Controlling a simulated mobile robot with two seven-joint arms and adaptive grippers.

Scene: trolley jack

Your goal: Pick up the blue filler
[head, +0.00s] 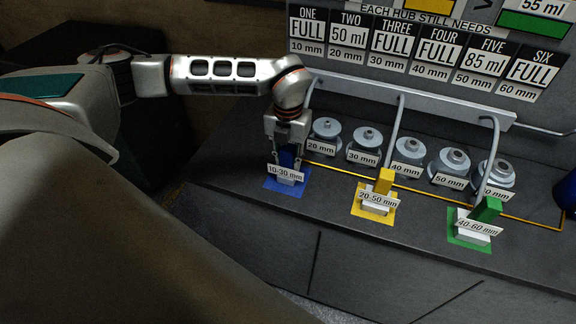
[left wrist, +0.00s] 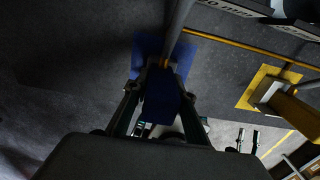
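The blue filler (head: 286,159) stands upright on a blue patch (head: 272,184) on the bench, behind a white label reading 10-30 mm (head: 285,173). My left gripper (head: 287,153) points down over it, with one finger on each side. In the left wrist view the filler (left wrist: 162,100) is a dark blue block between the two fingers (left wrist: 160,92). Whether the fingers press on it or leave a small gap cannot be told.
A yellow filler (head: 384,181) and a green filler (head: 487,209) stand to the right on matching patches. Grey hubs, such as the 20 mm one (head: 326,129), line up behind a thin yellow line. Curved pipes come down from a rail (head: 420,104). A sign board (head: 430,45) stands behind.

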